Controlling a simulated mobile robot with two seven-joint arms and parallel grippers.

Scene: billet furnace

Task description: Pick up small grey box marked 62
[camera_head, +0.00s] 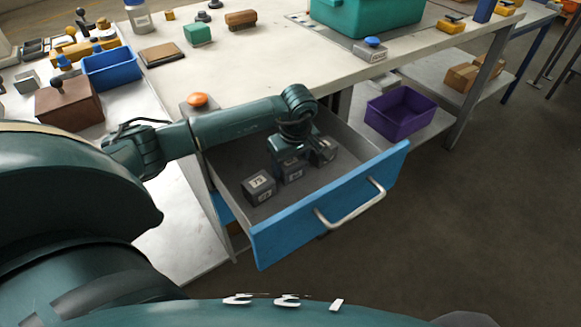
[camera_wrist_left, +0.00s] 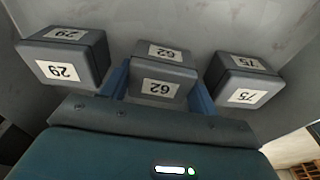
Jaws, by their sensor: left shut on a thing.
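The small grey box marked 62 (camera_wrist_left: 160,75) is in the middle of the left wrist view, between the two blue fingers of my left gripper (camera_wrist_left: 158,92). In the head view this box (camera_head: 291,171) is in the open blue drawer (camera_head: 330,208), right under my left gripper (camera_head: 290,158), which points down. The gripper is shut on it. I cannot tell whether the box touches the drawer floor. Similar grey boxes marked 29 (camera_wrist_left: 66,60) and 75 (camera_wrist_left: 242,80) sit on either side, apart from it. My right gripper is not in view.
The drawer hangs under a pale workbench (camera_head: 270,65), its front and metal handle (camera_head: 352,205) at the lower right. An orange knob (camera_head: 198,100) is by the drawer's back left corner. A purple crate (camera_head: 400,112) stands on a lower shelf. The floor at right is clear.

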